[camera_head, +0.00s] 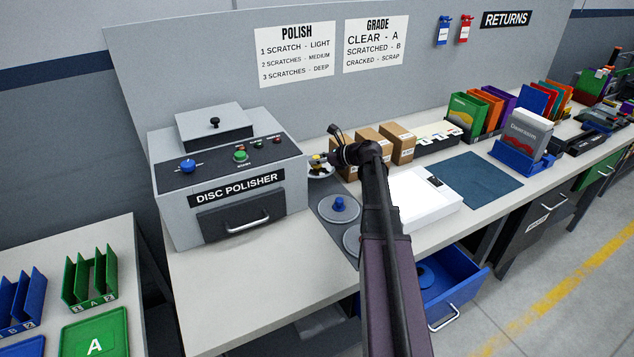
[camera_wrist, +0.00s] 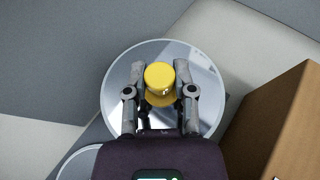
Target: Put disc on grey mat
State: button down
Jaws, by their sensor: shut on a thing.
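A shiny round disc (camera_wrist: 208,112) with a yellow knob (camera_wrist: 160,82) fills the middle of the wrist view. My gripper (camera_wrist: 160,88) is shut on the knob, with one finger on each side. In the head view, the gripper (camera_head: 322,159) is beside the polisher, and part of the disc (camera_head: 318,173) shows below it. My arm hides some of this area. The dark grey mat (camera_head: 333,228) lies in front of it, carrying a disc with a blue knob (camera_head: 339,205) and another round piece (camera_head: 351,240). I cannot tell whether the held disc touches the surface below.
The disc polisher (camera_head: 240,187) stands to the left, close to the gripper. Cardboard boxes (camera_head: 402,144) stand just right. A white case (camera_head: 425,198) and a bare blue-grey mat (camera_head: 478,180) lie farther right. A blue drawer (camera_head: 462,290) is open below.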

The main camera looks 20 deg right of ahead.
aim_at(318, 183)
jog(key=shift+f+b, duration=0.75)
jog(key=shift+f, duration=0.35)
jog(key=shift+f+b, duration=2.1)
jog(key=shift+f, duration=0.15)
jog(key=shift+c, duration=2.2)
grip_release()
jog(key=shift+r, duration=0.2)
jog(key=shift+s+d+r, duration=0.1)
jog(key=p+v, duration=0.4)
jog(key=v, duration=0.7)
jog(key=shift+s+d+r+p, duration=0.15)
jog(key=shift+s+d+p, duration=0.1)
jog(key=shift+p, duration=0.1)
